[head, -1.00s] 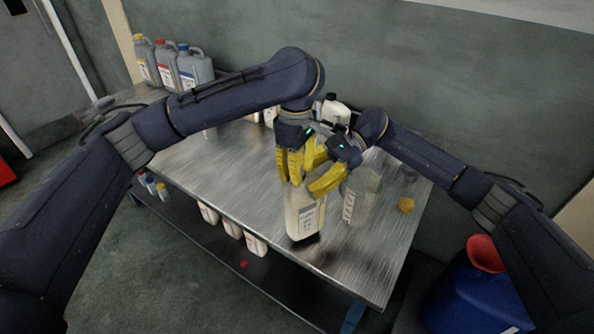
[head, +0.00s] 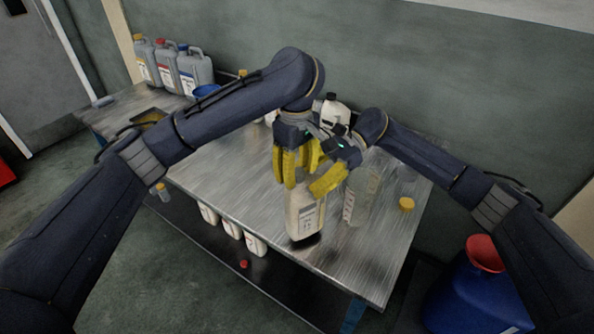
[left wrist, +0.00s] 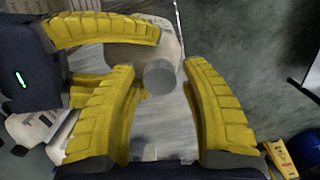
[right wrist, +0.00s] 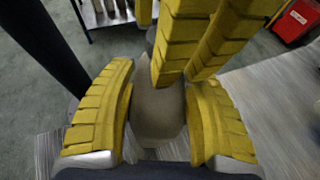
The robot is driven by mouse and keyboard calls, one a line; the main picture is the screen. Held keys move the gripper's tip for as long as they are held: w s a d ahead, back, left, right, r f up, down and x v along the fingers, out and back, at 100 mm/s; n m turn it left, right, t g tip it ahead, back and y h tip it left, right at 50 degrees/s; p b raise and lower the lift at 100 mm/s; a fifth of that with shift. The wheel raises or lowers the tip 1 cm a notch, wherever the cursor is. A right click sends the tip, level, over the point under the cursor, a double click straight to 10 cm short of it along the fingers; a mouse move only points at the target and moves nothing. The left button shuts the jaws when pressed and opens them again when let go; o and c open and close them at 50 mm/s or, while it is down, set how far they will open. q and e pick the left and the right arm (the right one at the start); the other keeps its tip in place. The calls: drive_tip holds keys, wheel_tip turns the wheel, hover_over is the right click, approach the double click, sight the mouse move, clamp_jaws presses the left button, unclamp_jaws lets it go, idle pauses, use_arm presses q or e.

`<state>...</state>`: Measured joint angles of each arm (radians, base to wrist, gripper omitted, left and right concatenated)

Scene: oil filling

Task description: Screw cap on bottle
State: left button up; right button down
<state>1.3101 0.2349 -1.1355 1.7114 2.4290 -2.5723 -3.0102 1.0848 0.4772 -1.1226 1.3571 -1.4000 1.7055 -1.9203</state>
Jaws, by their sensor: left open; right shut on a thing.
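A pale bottle (head: 302,214) with a printed label stands upright on the metal table near its front edge. My right gripper (right wrist: 160,98) is shut around its upper body. A round grey cap (left wrist: 160,75) shows at the bottle's top in the left wrist view; how far it is threaded cannot be told. My left gripper (left wrist: 160,70) is open, pointing down, with its fingers on either side of the cap and apart from it. In the head view, the yellow fingers of my left gripper (head: 297,180) hide the cap. The fingers also partly cover it in the right wrist view.
A clear container (head: 353,206) stands just right of the bottle, and a yellow cap (head: 406,204) lies farther right. Grey jugs (head: 194,72) stand at the back left. Several white bottles (head: 231,228) sit on the lower shelf. The table's front left is clear.

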use_arm(q)
drive_tip(key=shift+r, duration=2.25)
